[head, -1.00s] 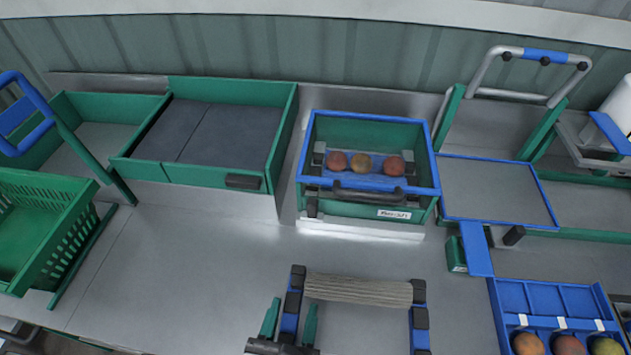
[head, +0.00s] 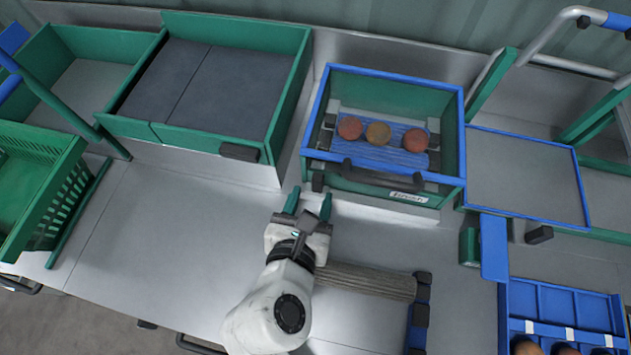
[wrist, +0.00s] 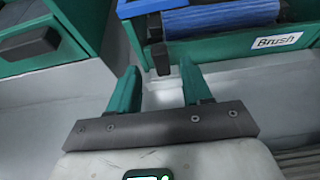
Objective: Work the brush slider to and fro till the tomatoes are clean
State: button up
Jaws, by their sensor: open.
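The brush box (head: 455,140) is a green box with a blue rim at the back centre. Several blue brush rollers (head: 370,155) lie in it, with three reddish and brownish tomatoes (head: 378,134) in a row on top. A dark handle bar (head: 383,178) runs along its front. In the wrist view its label reads "Brush" (wrist: 277,42), and a small black knob (wrist: 160,58) hangs at its front left corner. My gripper (head: 308,200) is open and empty, with green fingers in front of the box's left front corner, apart from the handle. The wrist view shows its fingers (wrist: 157,85) spread.
A ribbed grey roller (head: 365,282) lies in front, right of my arm. A green box with dark panels (head: 215,90) stands left, and a green crate (head: 40,190) further left. A blue tray (head: 560,305) with tomatoes is at the front right. The bench left of my arm is clear.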

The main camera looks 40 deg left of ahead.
aim_at(317, 184)
jog(key=shift+x, duration=2.1)
grip_shut()
